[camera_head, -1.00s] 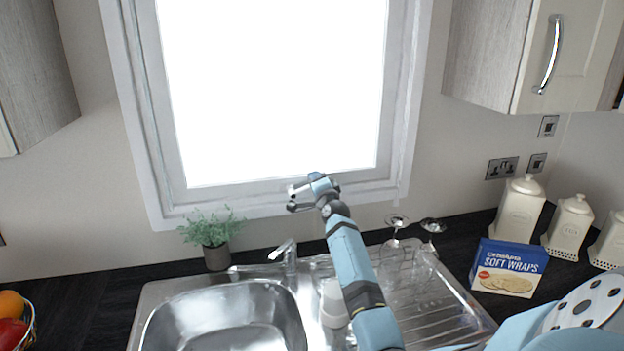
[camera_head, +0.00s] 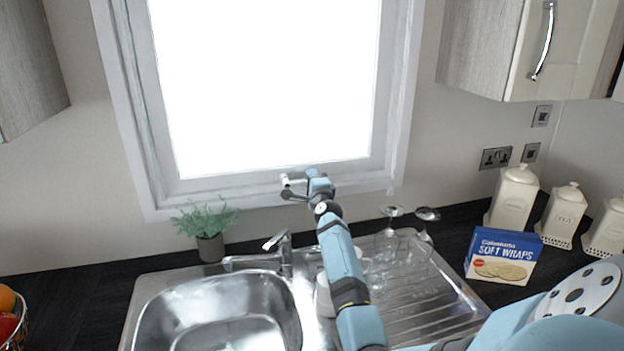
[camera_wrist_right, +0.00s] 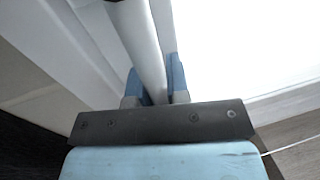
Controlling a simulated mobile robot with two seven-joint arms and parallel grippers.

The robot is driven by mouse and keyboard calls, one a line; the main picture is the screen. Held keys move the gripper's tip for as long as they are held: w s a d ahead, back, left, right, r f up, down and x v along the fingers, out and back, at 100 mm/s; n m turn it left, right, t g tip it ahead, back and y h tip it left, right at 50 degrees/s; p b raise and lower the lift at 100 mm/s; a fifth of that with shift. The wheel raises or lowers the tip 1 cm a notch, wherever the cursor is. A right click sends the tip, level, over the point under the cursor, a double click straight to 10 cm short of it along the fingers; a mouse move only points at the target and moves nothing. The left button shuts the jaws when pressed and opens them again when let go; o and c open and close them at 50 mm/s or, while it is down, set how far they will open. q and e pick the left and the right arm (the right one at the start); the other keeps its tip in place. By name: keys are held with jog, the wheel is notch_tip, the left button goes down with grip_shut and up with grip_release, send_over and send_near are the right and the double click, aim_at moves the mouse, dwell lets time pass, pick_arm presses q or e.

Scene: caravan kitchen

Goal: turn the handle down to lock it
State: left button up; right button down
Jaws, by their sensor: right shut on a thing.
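The window handle (camera_head: 288,183) is a small pale lever at the bottom of the window frame (camera_head: 250,181). My right gripper (camera_head: 301,183) is at the handle, in front of the lower frame. In the right wrist view, a smooth light-grey bar, the handle (camera_wrist_right: 138,45), runs between the two blue fingers of my right gripper (camera_wrist_right: 155,85), which are shut on it. The handle's pivot is not clear in either view, and the gripper partly hides the handle in the head view. My left gripper is not in view.
Below the window are a tap (camera_head: 284,250), a steel sink (camera_head: 222,312) and a potted plant (camera_head: 208,225). A soft wraps box (camera_head: 503,257) and white canisters (camera_head: 512,197) stand at the right.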

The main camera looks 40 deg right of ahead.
jog(key=c, duration=1.1)
grip_release()
jog(key=v, duration=1.4)
jog(key=shift+b, duration=0.4)
jog(key=shift+w+f, duration=0.1)
jog(key=shift+f, duration=0.1)
